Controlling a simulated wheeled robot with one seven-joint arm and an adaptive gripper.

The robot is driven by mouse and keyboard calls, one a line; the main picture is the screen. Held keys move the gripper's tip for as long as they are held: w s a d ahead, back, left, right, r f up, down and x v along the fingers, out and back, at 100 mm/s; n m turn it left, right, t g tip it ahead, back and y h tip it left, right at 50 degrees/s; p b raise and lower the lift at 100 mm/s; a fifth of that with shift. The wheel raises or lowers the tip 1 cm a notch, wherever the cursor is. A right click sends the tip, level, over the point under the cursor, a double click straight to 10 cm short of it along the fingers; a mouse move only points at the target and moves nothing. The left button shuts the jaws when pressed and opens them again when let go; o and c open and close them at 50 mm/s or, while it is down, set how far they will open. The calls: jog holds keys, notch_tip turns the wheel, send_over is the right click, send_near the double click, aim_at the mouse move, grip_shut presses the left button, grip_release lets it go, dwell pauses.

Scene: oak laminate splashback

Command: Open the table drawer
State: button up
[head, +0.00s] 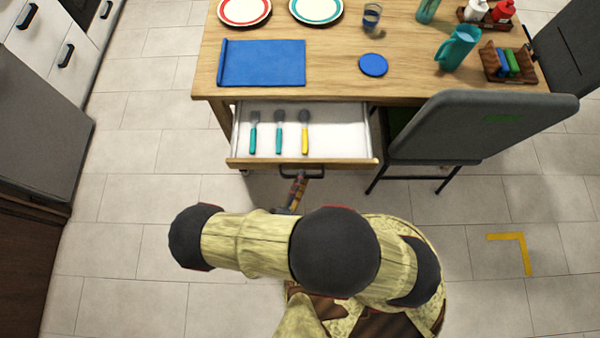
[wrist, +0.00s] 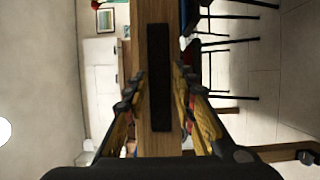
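The table drawer (head: 345,137) is pulled out from the wooden table, its white inside showing. Its wooden front (head: 342,162) carries a dark bar handle (head: 318,175). In the wrist view the handle (wrist: 158,75) stands upright in the picture's middle, against the drawer front (wrist: 160,145). My gripper (wrist: 160,76) is open, with one finger on each side of the handle and a visible gap at both sides. In the head view my gripper (head: 298,186) is just in front of the handle; my arm hides part of it.
Several pieces of cutlery (head: 279,135) lie in the drawer. A dark chair (head: 470,125) stands close to the drawer's right side. On the tabletop are a blue mat (head: 262,62), a blue coaster (head: 373,65) and a teal pitcher (head: 457,48). The tiled floor left of the drawer is clear.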

jog(key=shift+o, duration=1)
